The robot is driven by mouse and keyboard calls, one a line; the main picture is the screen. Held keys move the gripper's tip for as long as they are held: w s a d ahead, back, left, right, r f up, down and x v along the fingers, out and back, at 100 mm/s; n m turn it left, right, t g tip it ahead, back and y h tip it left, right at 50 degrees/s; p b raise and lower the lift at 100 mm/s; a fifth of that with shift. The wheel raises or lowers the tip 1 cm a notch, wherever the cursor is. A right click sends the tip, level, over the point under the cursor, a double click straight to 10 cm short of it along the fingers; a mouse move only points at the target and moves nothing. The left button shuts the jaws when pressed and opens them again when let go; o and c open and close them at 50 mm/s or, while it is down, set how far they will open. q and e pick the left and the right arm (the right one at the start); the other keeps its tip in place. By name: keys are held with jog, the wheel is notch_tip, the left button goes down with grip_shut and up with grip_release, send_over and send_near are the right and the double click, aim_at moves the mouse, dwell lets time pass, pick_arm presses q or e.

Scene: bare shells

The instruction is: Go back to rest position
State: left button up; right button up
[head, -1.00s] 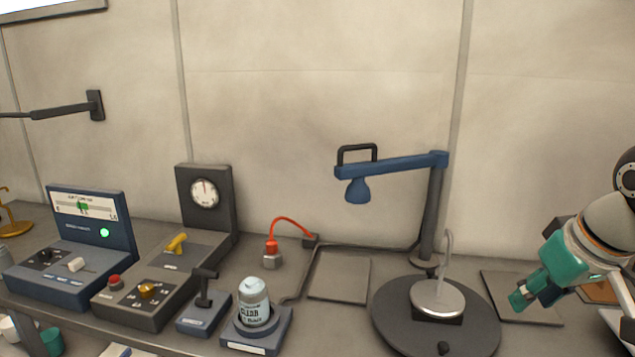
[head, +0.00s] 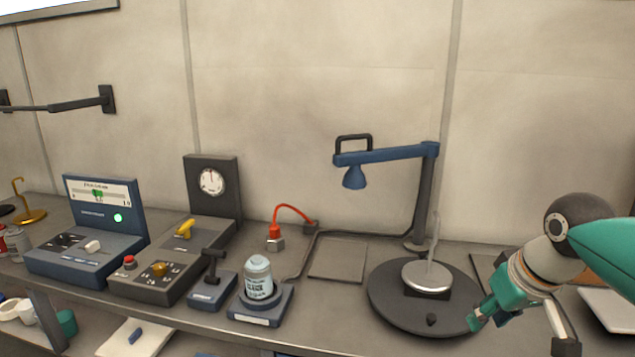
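My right gripper (head: 478,318) has teal fingers and comes in from the right, pointing down and left. Its fingertips show at the right front rim of the dark round turntable (head: 392,305); I cannot tell whether they touch it. The fingers overlap in this view, so their opening is unclear. I see nothing clearly held in them. My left gripper is out of view.
On the turntable lies a silver disc (head: 428,276) with a thin upright piece. A blue lamp arm (head: 385,155) overhangs the bench. A jar (head: 258,278) on a stand, a lever box (head: 212,288) and control consoles (head: 85,258) fill the left. Flat plate (head: 338,260) is bare.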

jog(key=a+f+g+y, duration=0.1)
jog(key=a+f, duration=0.4)
jog(key=f, duration=0.9)
jog(key=a+f+g+y, duration=0.1)
jog(key=a+f, duration=0.3)
jog(key=f, duration=0.9)
jog(key=s+a+f+m+g, duration=0.1)
jog(key=s+a+f, duration=0.2)
jog(key=s+f, duration=0.7)
jog(key=s+a+f+m+y, duration=0.1)
jog(key=s+a+f+m, duration=0.1)
jog(key=s+f, duration=0.7)
jog(key=shift+s+a+f+g, duration=0.4)
jog(key=shift+a+f, duration=0.15)
jog(key=shift+a, duration=0.25)
